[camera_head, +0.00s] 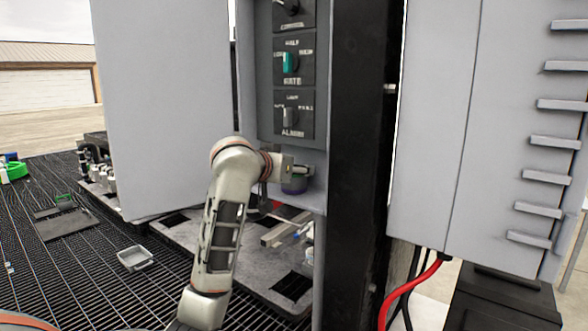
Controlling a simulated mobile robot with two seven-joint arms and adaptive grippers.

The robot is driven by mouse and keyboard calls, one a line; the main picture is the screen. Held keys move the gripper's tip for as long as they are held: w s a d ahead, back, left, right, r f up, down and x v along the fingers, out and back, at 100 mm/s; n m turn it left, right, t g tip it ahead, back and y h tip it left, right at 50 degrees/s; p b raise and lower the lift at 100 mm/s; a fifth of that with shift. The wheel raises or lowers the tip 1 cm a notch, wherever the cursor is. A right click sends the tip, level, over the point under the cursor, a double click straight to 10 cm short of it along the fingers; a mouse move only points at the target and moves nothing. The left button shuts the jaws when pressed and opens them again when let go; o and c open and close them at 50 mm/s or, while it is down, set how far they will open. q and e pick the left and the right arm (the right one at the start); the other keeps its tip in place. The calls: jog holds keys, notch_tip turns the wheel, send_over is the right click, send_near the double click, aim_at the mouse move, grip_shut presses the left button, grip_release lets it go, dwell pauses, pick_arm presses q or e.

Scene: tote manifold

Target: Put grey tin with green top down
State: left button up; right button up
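One arm, which seems to be my left, rises from the bottom and bends right, with its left gripper (287,170) at the lower part of the open cabinet. A small dark grey tin with a greenish top (295,184) is right at the gripper's end, below the switch panel. The fingers are small and partly merge with the tin, so I cannot tell whether they are closed on it. What lies under the tin is not clear. My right gripper is not in view.
A switch panel (293,62) is above the gripper, with an open grey door (165,110) to the left and a black post (358,150) to the right. A grey tray (135,258) lies on the grating floor (90,290). A red cable (405,288) hangs at right.

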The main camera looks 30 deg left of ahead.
pick_arm(q)
jog(key=o, duration=1.2)
jog(key=shift+c, duration=0.2)
jog(key=shift+s+r, duration=0.15)
jog(key=v, duration=1.1)
jog(key=shift+s, duration=0.35)
